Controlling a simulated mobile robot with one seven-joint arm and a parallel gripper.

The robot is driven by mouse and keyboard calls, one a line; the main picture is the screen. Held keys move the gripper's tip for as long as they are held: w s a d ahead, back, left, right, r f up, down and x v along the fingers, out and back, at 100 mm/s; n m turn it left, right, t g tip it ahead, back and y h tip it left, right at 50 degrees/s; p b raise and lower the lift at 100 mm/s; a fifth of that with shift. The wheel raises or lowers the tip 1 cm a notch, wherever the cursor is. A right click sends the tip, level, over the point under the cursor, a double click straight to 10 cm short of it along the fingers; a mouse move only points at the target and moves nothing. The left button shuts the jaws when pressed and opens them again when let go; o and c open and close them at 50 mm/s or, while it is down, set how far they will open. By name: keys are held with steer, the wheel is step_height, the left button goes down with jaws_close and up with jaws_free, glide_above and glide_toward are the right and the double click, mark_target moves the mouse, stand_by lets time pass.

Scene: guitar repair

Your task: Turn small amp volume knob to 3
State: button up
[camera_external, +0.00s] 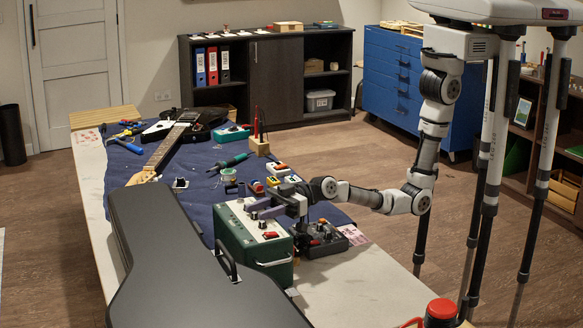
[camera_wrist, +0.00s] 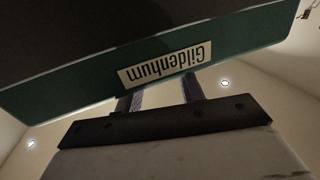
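The small green amp (camera_external: 262,250) stands on the bench beside the guitar case, with a pale control panel on top carrying several small knobs and a red part (camera_external: 270,235). My gripper (camera_external: 259,209) is over the panel's far edge, its two purple fingers spread apart. In the wrist view the amp's green side (camera_wrist: 60,90) fills the upper part, with an upside-down "Gildenhum" label. The fingers (camera_wrist: 158,97) pass behind the amp's edge, so their tips are hidden there. I cannot tell whether they touch a knob, nor read any knob's setting.
A black guitar case (camera_external: 165,245) lies left of the amp. A dark pedal-like box (camera_external: 325,240) stands close on its right, near my wrist. A guitar (camera_external: 170,145) and tools lie on the blue mat (camera_external: 200,185) behind. The bench's front right (camera_external: 350,290) is clear.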

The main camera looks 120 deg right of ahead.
steer(key=b+v, duration=0.4)
steer(key=v, duration=0.9)
steer(key=shift+s+b, duration=0.35)
steer(key=shift+s, duration=0.05)
steer(key=shift+d, duration=0.1)
